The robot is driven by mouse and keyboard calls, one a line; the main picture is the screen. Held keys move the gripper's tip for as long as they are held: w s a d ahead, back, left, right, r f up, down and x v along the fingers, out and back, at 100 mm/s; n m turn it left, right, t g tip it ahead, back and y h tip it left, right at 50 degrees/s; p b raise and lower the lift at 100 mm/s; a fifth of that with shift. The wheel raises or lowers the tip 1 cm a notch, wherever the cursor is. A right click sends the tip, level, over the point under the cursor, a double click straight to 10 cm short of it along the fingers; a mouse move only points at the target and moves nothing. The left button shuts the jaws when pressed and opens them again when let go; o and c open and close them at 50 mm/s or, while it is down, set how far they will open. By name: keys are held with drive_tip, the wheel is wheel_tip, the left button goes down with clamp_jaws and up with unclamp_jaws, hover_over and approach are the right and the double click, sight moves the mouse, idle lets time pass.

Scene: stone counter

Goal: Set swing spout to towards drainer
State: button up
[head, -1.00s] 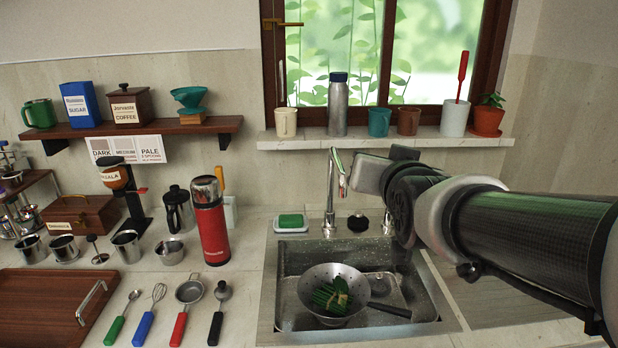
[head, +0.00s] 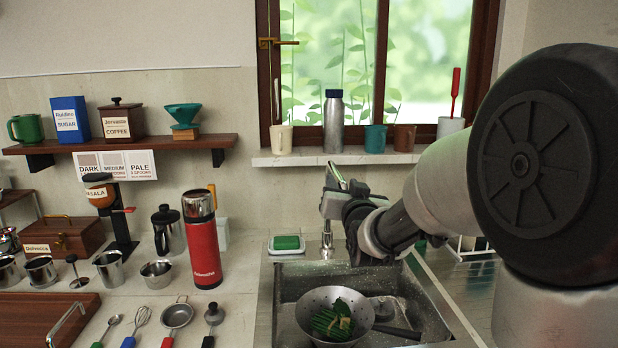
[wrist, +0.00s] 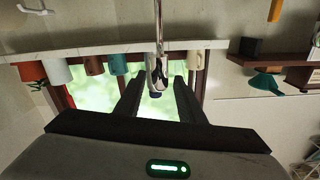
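The chrome tap stands behind the sink; its lower post (head: 327,238) shows in the head view, and my gripper (head: 333,198) covers much of the spout. In the wrist view, which is upside down, the spout (wrist: 157,70) comes down between the two dark fingers of my gripper (wrist: 158,90). The fingers are apart, with a gap on both sides of the spout; I cannot tell if either touches it. A ribbed metal drainer (head: 452,288) lies right of the sink, partly hidden by my arm.
The sink (head: 285,292) holds a steel colander (head: 309,308) with green leaves. A green sponge (head: 287,243) sits left of the tap. A red flask (head: 204,250) stands further left. The window sill (head: 300,158) with a bottle and cups is behind the tap.

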sight(338, 172)
drive_tip(key=w, duration=0.6)
drive_tip(key=shift+w, duration=0.25)
clamp_jaws()
